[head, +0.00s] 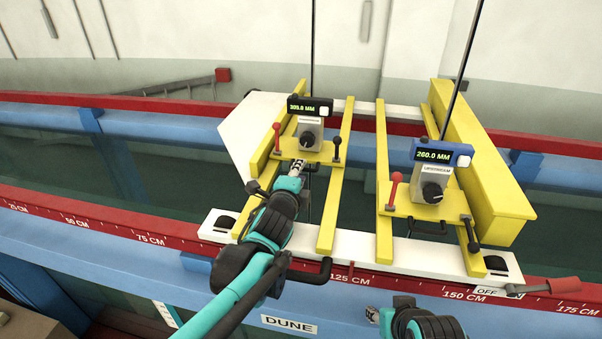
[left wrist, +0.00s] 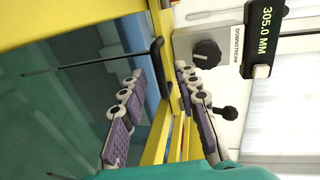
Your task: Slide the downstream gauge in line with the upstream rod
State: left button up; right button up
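The downstream gauge (head: 311,132) is a grey box with a black knob and a 305.0 MM display, on a yellow carriage across yellow rails. It shows close in the left wrist view (left wrist: 206,53). The upstream gauge (head: 436,184) reads 260.0 MM on a blue-framed display, on the right pair of rails, nearer to me. Its thin dark rod (head: 461,62) rises behind it. My right gripper (head: 372,315) is partly visible at the bottom.
Both pairs of rails stand on a white base plate (head: 345,247) over the flume. A red rail (head: 110,229) with a centimetre scale runs along the near side. Red- and black-knobbed levers (head: 393,186) flank the gauges. A black handle (head: 311,270) sticks out in front.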

pick_arm(q)
jog(key=x, duration=0.3)
jog(key=shift+w+a+f, duration=0.1)
jog(key=shift+a+f, duration=0.05)
grip_shut()
